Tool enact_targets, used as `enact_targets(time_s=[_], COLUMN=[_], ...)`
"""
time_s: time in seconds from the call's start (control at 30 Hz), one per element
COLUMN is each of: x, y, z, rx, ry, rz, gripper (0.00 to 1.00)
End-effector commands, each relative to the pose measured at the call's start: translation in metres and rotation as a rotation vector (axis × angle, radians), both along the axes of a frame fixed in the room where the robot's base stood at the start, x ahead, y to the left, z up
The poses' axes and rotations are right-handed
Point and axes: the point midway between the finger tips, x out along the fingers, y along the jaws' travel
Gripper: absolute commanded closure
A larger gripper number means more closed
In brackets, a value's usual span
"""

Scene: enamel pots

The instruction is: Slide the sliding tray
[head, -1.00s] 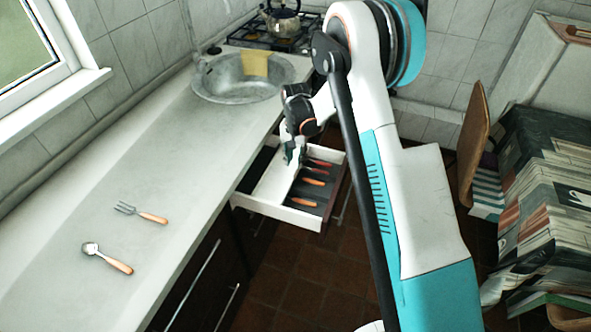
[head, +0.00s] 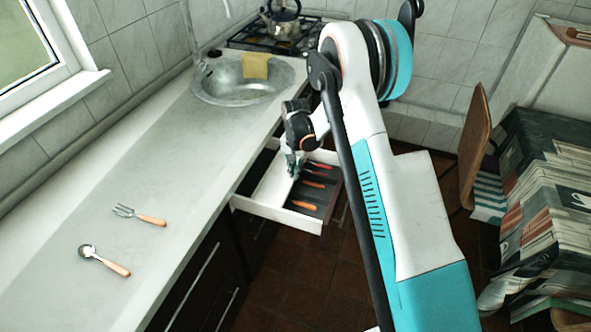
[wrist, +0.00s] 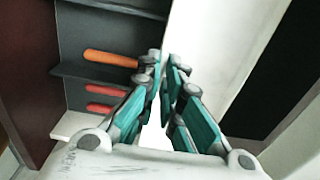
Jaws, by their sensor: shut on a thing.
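The sliding tray (head: 267,189) appears as the pale section in the left part of the open drawer (head: 270,211). In the wrist view the tray (wrist: 215,65) is a broad white surface right of the fingers. My gripper (head: 292,172) is down in the drawer, at the border between the pale tray and the dark cutlery compartments. In the wrist view my gripper (wrist: 163,58) has its fingers close together, shut on the tray's edge. The fingers hide most of the gripped edge.
Orange- and red-handled cutlery (head: 305,205) lies in the dark compartments right of the tray. A fork (head: 140,215) and a spoon (head: 105,261) lie on the counter (head: 75,205). A sink (head: 230,88) is behind. A covered table (head: 545,190) stands at the right.

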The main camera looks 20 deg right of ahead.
Motion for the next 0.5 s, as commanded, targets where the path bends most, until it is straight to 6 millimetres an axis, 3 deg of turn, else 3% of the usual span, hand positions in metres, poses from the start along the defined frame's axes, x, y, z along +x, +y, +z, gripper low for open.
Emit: enact_targets(time_s=[0.13,0.4,0.5], x=[0.006,0.04,0.047], y=[0.008,0.055,0.065], z=[-0.001,-0.001,-0.001], rx=[0.0,0.0,0.0], ry=[0.0,0.0,0.0], rz=[0.002,0.003,0.002], gripper=[1.0,1.0,1.0])
